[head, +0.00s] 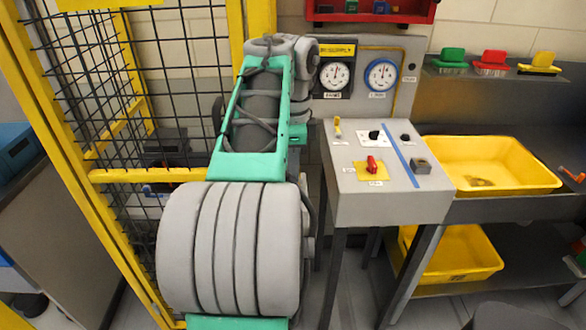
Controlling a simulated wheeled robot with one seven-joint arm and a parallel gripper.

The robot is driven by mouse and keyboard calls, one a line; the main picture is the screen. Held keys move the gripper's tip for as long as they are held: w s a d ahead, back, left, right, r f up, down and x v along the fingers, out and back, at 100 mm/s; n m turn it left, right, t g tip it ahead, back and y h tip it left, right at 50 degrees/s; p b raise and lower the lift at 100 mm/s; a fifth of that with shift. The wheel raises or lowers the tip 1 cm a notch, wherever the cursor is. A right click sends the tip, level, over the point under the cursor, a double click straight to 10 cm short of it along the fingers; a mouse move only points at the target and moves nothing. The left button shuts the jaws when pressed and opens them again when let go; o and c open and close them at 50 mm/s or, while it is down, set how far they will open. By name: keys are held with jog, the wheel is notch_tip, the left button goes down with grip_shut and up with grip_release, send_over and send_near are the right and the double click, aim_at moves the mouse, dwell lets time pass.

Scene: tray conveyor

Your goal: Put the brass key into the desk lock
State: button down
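A grey sloped control desk (390,207) stands right of my arm. A small upright yellow piece (337,127) is at its back left corner; it is too small to tell if it is the brass key. I cannot tell which fitting is the lock. My gripper is not in view; my arm fills the middle left.
Yellow bins sit on the right bench (490,165) and on the shelf below (455,255). Two gauges (336,76) (381,75) hang behind the desk. Green, red and yellow brushes (491,61) lie on a wall shelf. A yellow mesh fence (135,175) stands left, close to my arm.

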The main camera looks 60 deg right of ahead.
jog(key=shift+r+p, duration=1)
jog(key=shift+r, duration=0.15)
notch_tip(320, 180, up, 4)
jog(key=p, duration=0.4)
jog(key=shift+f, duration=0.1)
